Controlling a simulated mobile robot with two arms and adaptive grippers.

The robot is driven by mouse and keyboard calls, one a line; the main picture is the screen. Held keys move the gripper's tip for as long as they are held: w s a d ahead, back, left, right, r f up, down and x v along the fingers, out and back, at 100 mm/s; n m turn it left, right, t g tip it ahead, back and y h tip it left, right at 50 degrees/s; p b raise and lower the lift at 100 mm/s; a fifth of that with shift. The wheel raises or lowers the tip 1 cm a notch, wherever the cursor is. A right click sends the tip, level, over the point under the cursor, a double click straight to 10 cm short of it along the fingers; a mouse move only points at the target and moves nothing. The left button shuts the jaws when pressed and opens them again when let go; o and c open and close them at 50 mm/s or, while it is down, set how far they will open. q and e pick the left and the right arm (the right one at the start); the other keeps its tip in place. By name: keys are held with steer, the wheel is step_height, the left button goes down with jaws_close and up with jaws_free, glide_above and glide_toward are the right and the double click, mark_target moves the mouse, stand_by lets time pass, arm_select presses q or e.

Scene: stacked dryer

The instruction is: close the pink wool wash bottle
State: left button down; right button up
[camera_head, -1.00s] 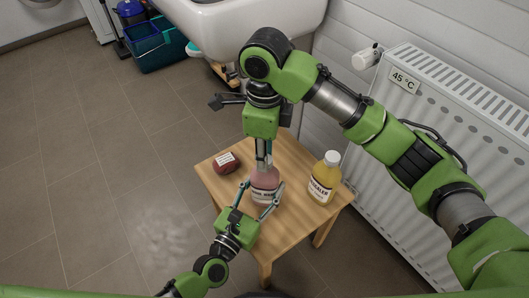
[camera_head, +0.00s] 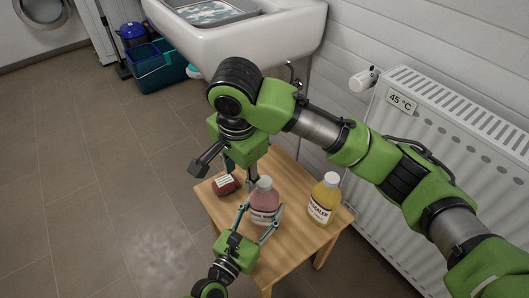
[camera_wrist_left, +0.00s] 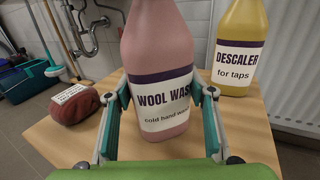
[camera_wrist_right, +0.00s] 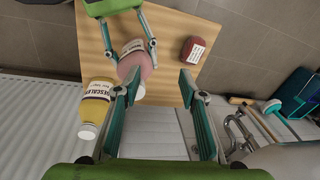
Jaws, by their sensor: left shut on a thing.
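The pink wool wash bottle (camera_head: 264,212) stands upright on the wooden stool, with a pale cap (camera_head: 264,183) on its top; how tightly the cap sits I cannot tell. My left gripper (camera_wrist_left: 166,92) is shut on the bottle's body, one finger on each side of the label. The bottle's top is outside the left wrist view. My right gripper (camera_wrist_right: 158,80) is open and empty, off to the bottle's upper left in the head view. In the right wrist view one finger partly hides the bottle (camera_wrist_right: 137,58).
A yellow descaler bottle (camera_head: 324,200) stands on the stool (camera_head: 293,240) to the right. A dark red labelled item (camera_head: 225,186) lies on the stool to the left. The radiator (camera_head: 440,130) is at the right, the sink (camera_head: 245,40) behind. Floor at the left is open.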

steer(key=d+r+n, duration=0.1)
steer(key=n, duration=0.9)
steer(key=d+r+n+g, duration=0.1)
steer(key=r+n, duration=0.1)
steer(key=n, duration=0.8)
steer(key=d+r+n, duration=0.1)
steer(key=d+n, duration=0.1)
steer(key=n, duration=0.7)
steer(key=shift+w+d+r+n, duration=0.15)
steer(key=shift+w+n, duration=0.1)
steer(key=shift+n, duration=0.15)
steer(key=n, duration=0.3)
steer(key=shift+d+r+n+g+h, duration=0.2)
steer(key=shift+r+n+g+h, duration=0.1)
steer(key=n, duration=0.3)
steer(key=r+n, duration=0.1)
steer(key=n, duration=0.1)
steer(key=shift+w+d, duration=0.1)
steer(key=shift+d, duration=0.3)
